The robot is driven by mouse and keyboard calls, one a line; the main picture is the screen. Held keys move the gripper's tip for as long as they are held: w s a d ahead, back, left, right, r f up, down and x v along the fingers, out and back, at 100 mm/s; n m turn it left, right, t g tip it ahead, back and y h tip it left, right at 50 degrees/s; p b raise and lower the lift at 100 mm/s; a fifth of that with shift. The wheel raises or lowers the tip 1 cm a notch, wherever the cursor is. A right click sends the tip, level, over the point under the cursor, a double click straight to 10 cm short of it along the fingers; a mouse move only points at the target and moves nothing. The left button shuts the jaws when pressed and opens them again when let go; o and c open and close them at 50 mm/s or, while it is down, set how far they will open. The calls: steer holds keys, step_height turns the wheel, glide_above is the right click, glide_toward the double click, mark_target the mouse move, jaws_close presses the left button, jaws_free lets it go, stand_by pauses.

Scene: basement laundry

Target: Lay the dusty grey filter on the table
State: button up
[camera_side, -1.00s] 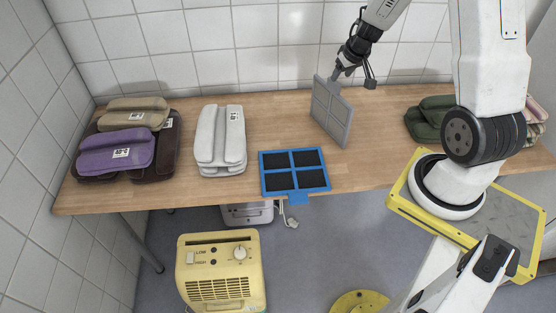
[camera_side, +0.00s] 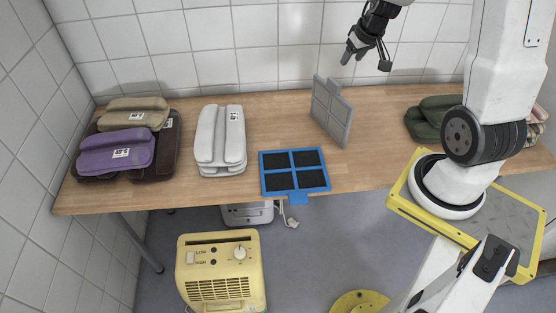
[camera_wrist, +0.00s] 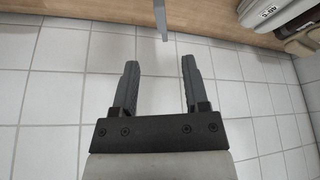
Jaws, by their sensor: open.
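The grey filter (camera_side: 331,110) is a square framed panel with a tab at its top corner. It stands on edge, tilted, on the wooden table (camera_side: 385,130), with nothing holding it. In the wrist view a thin grey strip (camera_wrist: 161,18), likely the filter's edge, shows just beyond the fingertips. My gripper (camera_side: 366,60) is open and empty, above and to the right of the filter, apart from it. Its two spread fingers show in the wrist view (camera_wrist: 160,66) with nothing between them.
A blue-framed filter with black panels (camera_side: 294,171) lies flat at the table's front edge. White folded bundles (camera_side: 220,140) lie left of it, and purple (camera_side: 115,152) and tan ones further left. Green bundles (camera_side: 430,119) lie at the right. A yellow heater (camera_side: 221,272) stands below. A tiled wall is behind.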

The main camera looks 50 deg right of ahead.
steer(key=shift+w, duration=0.1)
stand_by(0.4)
steer(key=w+a+r+n+t, duration=0.25)
steer(key=w+a, duration=0.25)
steer(key=a, duration=0.5)
steer(key=s+a+f+n+g+y, duration=0.1)
steer(key=s+a+f+g, duration=0.1)
steer(key=s+a, duration=0.3)
steer(key=s+a+f+n+g, duration=0.1)
steer(key=s+a+f+g, duration=0.1)
steer(key=s+a, duration=0.3)
steer(key=a, duration=0.4)
steer(key=shift+s+a+y, duration=0.15)
steer(key=shift+a+y, duration=0.25)
steer(key=o, duration=0.6)
steer(key=shift+r, duration=0.1)
